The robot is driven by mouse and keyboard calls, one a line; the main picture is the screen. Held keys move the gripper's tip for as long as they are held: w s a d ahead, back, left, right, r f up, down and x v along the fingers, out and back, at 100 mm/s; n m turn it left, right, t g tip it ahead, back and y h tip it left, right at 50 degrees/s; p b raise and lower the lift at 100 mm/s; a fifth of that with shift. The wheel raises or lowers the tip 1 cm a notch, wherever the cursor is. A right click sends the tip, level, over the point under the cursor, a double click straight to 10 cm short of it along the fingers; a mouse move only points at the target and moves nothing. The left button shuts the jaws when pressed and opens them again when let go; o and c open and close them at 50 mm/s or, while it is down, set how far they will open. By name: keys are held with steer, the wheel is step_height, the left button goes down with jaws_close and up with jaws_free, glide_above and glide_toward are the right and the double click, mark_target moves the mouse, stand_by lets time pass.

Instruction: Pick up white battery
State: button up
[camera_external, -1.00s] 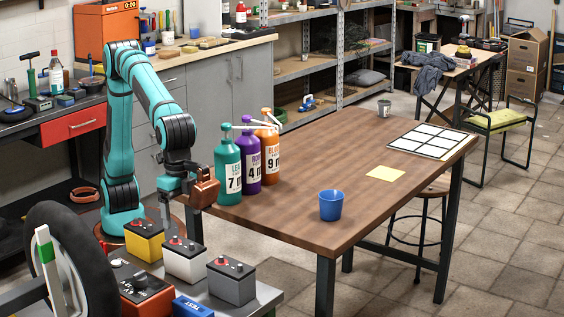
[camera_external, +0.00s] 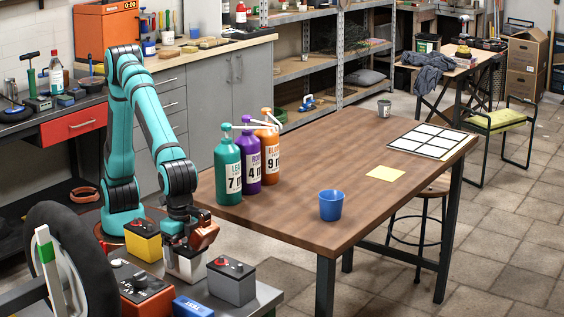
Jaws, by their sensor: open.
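The white battery (camera_external: 186,267) stands upright on my grey platform, between a yellow battery (camera_external: 144,242) on its left and a dark grey battery (camera_external: 231,281) on its right. My gripper (camera_external: 190,244) is open and points down at the top of the white battery. It hides most of that top and its terminals. I cannot tell whether the fingers touch the battery.
A red-brown charger box (camera_external: 141,293) and a blue box (camera_external: 192,307) lie in front of the batteries. A wooden table (camera_external: 290,222) stands to the right, with teal, purple and orange bottles (camera_external: 228,172) near its left edge and a blue cup (camera_external: 331,205).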

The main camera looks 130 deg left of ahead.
steer(key=shift+f, duration=0.6)
steer(key=shift+c, duration=0.3)
steer(key=c, duration=1.8)
steer(key=shift+r, duration=0.1)
